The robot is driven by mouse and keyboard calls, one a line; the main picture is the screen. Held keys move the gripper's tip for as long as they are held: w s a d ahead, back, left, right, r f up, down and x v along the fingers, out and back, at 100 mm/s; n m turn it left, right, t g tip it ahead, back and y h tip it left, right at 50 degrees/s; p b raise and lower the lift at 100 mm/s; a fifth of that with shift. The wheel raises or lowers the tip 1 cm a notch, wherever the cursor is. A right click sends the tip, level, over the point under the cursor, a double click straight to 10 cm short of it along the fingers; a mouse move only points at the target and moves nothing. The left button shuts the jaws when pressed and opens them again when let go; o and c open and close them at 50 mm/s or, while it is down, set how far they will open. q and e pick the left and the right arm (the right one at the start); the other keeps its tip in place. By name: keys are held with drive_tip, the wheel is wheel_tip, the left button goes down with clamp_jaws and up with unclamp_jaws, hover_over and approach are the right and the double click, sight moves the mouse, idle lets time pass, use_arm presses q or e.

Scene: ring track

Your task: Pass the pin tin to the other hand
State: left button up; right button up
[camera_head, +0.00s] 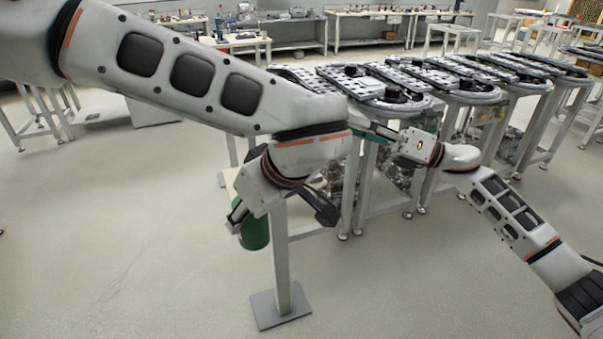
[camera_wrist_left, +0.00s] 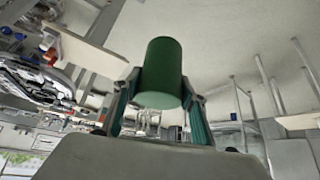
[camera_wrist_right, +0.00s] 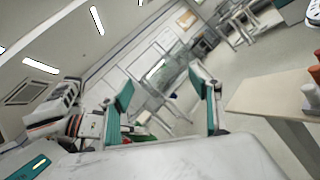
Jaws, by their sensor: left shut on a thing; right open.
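The pin tin, a green cylinder (camera_head: 256,234), hangs below my left wrist in the head view, partly hidden by the gripper. It also shows in the left wrist view (camera_wrist_left: 161,65), between the two fingers. My left gripper (camera_head: 240,216) is shut on it and holds it clear above the floor. My right gripper (camera_head: 372,133) is in the middle of the head view, well apart from the tin. In the right wrist view my right gripper (camera_wrist_right: 163,95) is open with nothing between its fingers.
The ring track (camera_head: 400,85) on its stands lies behind my grippers. A pale table (camera_wrist_right: 275,95) with red and white items stands at the right of the right wrist view. Benches (camera_head: 270,40) line the back. Open floor (camera_head: 120,240) lies at the left.

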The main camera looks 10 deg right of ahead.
wheel_tip(320, 180, up, 5)
drive_tip(key=s+n+g+h, duration=0.2)
drive_tip(key=n+g, duration=0.3)
drive_tip(key=n, duration=0.2)
drive_tip(key=s+a+f+n+g+h, duration=0.1)
drive_tip(key=s+a+f+n+g, duration=0.1)
drive_tip(key=a, duration=0.5)
drive_tip(key=s+a+f+n+g+h, duration=0.2)
drive_tip(key=s+a+f+n+g, duration=0.1)
drive_tip(key=s+a+f, duration=0.3)
drive_tip(key=s+a+f+n+g+h, duration=0.2)
drive_tip(key=s+a+f+n, duration=0.2)
drive_tip(key=s+a, duration=0.3)
drive_tip(key=shift+a+f+g, duration=0.15)
drive_tip(key=shift+a+g, duration=0.05)
drive_tip(key=shift+a, duration=0.45)
drive_tip(key=shift+a+f+g, duration=0.15)
drive_tip(key=shift+a+g, duration=0.05)
drive_tip(key=shift+a, duration=0.4)
